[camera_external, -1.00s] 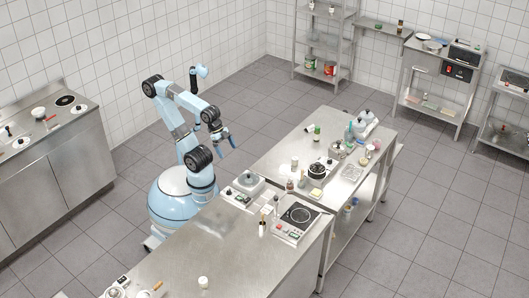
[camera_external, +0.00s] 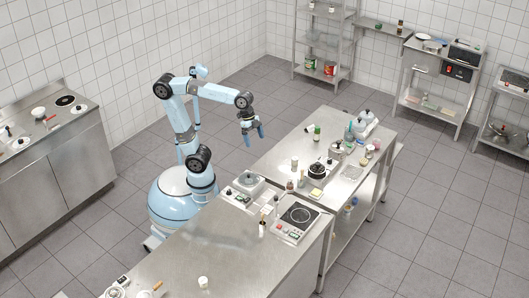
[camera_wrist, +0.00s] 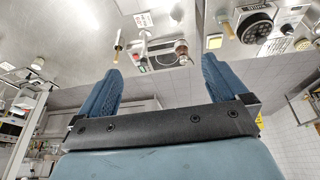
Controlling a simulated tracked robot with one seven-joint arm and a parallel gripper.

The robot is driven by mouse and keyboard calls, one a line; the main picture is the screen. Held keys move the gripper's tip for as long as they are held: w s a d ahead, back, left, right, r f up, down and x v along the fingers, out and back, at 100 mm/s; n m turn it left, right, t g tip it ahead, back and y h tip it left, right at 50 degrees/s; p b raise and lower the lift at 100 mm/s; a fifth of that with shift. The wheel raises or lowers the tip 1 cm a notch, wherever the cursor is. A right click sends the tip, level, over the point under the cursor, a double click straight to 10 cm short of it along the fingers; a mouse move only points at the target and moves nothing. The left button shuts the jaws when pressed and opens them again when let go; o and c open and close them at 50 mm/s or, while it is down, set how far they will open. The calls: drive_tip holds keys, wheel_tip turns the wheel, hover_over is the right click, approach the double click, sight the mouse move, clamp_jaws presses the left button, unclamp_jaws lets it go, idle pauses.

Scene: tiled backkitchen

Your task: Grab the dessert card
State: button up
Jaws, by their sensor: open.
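A small white card (camera_wrist: 143,19) with dark marks is near the top of the wrist view, by the steel counter's items. Its writing is too small to read, so I cannot tell whether it is the dessert card. I cannot make out a card clearly in the external view. My gripper (camera_external: 254,133) is open and empty, pointing down over the floor to the left of the far counter. In the wrist view its two blue fingers (camera_wrist: 160,66) stand apart with nothing between them, and the card lies beyond them.
The near steel counter (camera_external: 205,248) holds an induction hob (camera_external: 298,216) and a scale (camera_external: 243,187). The far counter (camera_external: 270,160) carries a black pot (camera_external: 316,171), bottles and several small items. Its left end is mostly bare. Tiled floor is open around my base.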

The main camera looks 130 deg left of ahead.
drive_tip(key=w+a+h, duration=0.2)
drive_tip(key=w+a, duration=0.9)
drive_tip(key=a, duration=0.5)
drive_tip(key=a+f+m+t+h, duration=0.1)
drive_tip(key=a+t+h, duration=0.15)
drive_tip(key=a, duration=2.05)
drive_tip(key=s+a+f+t, duration=0.1)
drive_tip(key=s+a+t, duration=0.1)
drive_tip(key=s+a, duration=0.6)
drive_tip(key=s+a+f+t, duration=0.1)
drive_tip(key=s+a+t, duration=0.2)
drive_tip(key=a, duration=0.9)
drive_tip(key=s+a+f+t+y, duration=0.1)
drive_tip(key=s+a+t, duration=0.1)
drive_tip(key=s+a, duration=0.65)
drive_tip(key=s+a+f+t+y, duration=0.15)
drive_tip(key=s+a, duration=0.35)
drive_tip(key=s, duration=0.6)
drive_tip(key=t, duration=0.1)
approach(310, 127)
drive_tip(key=shift+m, duration=0.3)
drive_tip(key=x, duration=0.4)
drive_tip(key=shift+w+a+f, duration=0.1)
drive_tip(key=shift+a+f, duration=0.15)
drive_tip(key=shift+a, duration=0.1)
drive_tip(key=shift+x, duration=2.6)
drive_tip(key=shift+a+r, duration=0.1)
drive_tip(key=c, duration=0.9)
